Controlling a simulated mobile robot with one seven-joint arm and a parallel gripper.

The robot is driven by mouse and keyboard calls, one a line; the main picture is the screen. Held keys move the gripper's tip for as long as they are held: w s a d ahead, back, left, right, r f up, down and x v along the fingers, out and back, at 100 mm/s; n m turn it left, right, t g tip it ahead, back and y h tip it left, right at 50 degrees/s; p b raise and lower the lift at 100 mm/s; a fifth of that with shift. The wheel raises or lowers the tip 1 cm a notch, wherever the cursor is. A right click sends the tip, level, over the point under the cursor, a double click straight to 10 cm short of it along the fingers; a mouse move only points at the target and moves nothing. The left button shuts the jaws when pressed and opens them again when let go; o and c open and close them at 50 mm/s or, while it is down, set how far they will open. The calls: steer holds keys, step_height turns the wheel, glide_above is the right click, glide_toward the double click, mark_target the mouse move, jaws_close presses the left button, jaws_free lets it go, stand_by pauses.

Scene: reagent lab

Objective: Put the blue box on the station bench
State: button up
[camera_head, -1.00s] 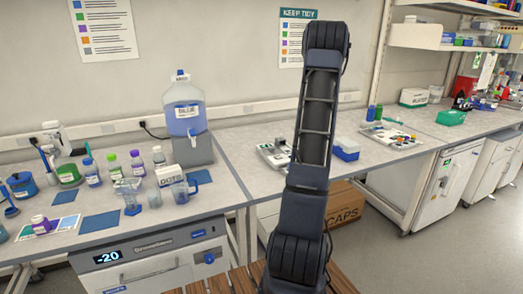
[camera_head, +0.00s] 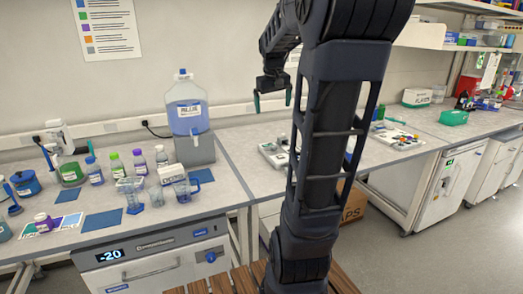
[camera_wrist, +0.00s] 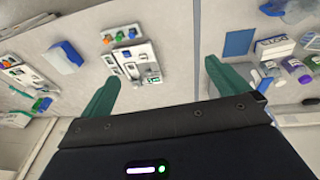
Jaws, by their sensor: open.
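The blue box (camera_wrist: 70,53), blue with a white part, lies on the grey middle bench (camera_head: 250,179) in the wrist view, to the left of my gripper. In the head view my arm hides nearly all of it. My gripper (camera_head: 272,100) hangs fingers down above the back of the benches, well apart from the box. Which bench is the station bench I cannot tell. The left bench (camera_head: 225,188) holds bottles and beakers.
A large blue-liquid carboy (camera_head: 186,105) stands at the back of the left bench. A tray of small parts (camera_head: 272,155) lies on the middle bench, and another tray (camera_head: 400,138) lies farther right. A cardboard box (camera_head: 353,204) stands under the bench. Wall shelves (camera_head: 450,42) overhang the right.

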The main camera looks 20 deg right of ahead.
steer(key=s+a+f+t, duration=0.1)
steer(key=s+a+f, duration=0.3)
steer(key=s, duration=0.5)
steer(key=s+a+f+t+y, duration=0.1)
steer(key=s+a+f, duration=0.3)
steer(key=s+a, duration=0.4)
steer(key=shift+s+a, duration=0.25)
steer(key=shift+s, duration=0.65)
